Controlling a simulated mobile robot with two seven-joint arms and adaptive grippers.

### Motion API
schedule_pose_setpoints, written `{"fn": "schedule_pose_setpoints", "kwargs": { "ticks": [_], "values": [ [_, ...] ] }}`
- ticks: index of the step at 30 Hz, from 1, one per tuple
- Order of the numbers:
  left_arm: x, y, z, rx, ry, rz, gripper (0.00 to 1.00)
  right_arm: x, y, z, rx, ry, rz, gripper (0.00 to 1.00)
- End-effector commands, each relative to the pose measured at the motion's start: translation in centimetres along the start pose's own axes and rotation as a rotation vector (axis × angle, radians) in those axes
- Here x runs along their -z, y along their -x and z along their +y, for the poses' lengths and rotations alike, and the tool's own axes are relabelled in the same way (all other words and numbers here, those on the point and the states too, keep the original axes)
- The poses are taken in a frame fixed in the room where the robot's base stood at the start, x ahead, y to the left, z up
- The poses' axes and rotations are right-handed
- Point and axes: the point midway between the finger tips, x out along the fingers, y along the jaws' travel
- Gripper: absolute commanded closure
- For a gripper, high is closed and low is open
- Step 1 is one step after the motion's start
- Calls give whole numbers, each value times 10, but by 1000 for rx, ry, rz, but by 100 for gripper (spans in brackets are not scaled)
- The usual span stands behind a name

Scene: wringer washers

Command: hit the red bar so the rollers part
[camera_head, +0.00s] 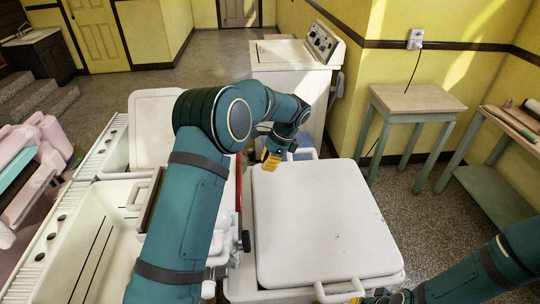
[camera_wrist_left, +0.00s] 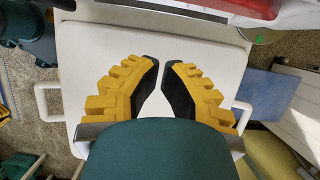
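The red bar (camera_head: 238,181) stands as a thin upright strip by the wringer, just left of the white square washer lid (camera_head: 325,230) in the head view. My left arm hides much of the wringer and its rollers, so I cannot tell whether the rollers are apart. My left gripper (camera_head: 270,161) is to the right of the bar, above the lid's far left corner, apart from the bar. In the left wrist view my left gripper (camera_wrist_left: 159,64) is empty, with a narrow gap between its fingertips. A red edge shows at the top there. My right gripper is mostly cut off at the bottom edge.
A white tub (camera_head: 92,245) stands at the left, with pink machine parts (camera_head: 35,165) beyond it. A white washer (camera_head: 293,70) stands behind. A small table (camera_head: 415,98) and a green bench (camera_head: 510,125) are at the right. Bare floor lies between.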

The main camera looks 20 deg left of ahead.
Motion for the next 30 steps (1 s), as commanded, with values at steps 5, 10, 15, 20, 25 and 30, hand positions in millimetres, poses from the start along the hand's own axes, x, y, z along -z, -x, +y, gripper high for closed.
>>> {"fn": "schedule_pose_setpoints", "kwargs": {
  "ticks": [5,10,15,20,25,30],
  "values": [
    [-1,-37,0,-4,-1,-4,100,0,1,-1,0,0,0,100],
    [-17,-52,0,-1,2,0,100,1,5,-2,0,1,0,100],
    [-32,-58,0,1,1,0,100,1,7,-3,1,1,-1,100],
    [-37,-61,0,1,0,-1,100,1,7,-3,1,2,-1,100],
    [-37,-62,0,1,0,-1,100,1,7,-3,1,1,-1,100],
    [-40,-62,0,1,0,-1,100,1,7,-3,1,1,-1,100]
  ]
}}
